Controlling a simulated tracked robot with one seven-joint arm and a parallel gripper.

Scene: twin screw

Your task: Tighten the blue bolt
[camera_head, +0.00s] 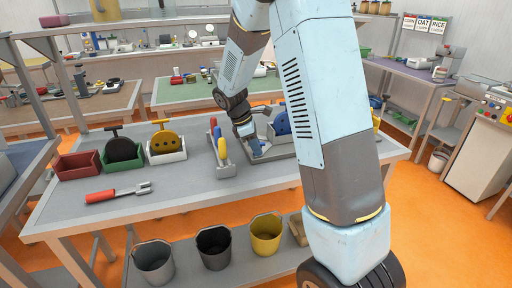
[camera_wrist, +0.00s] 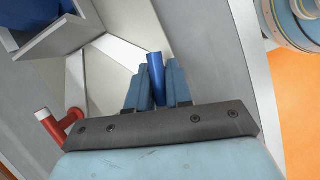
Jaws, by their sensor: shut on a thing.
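A blue cylinder, which looks like the blue bolt (camera_wrist: 156,68), stands between the two blue-grey fingers of my gripper (camera_wrist: 158,85) in the wrist view. The fingers are closed on it from both sides, and its end sticks out past their tips. Its lower part is hidden between the fingers. In the head view my gripper (camera_head: 255,146) is low over the table (camera_head: 185,195), at a grey metal fixture (camera_head: 277,151). The bolt cannot be made out there.
A rack with red, yellow and blue-handled pieces (camera_head: 222,150) stands just left of my gripper. A blue rounded part (camera_head: 282,124) stands behind the fixture. Red (camera_head: 78,168), green (camera_head: 124,165) and white (camera_head: 167,158) bins and a red-handled tool (camera_head: 117,193) are farther left. The front-middle table is clear.

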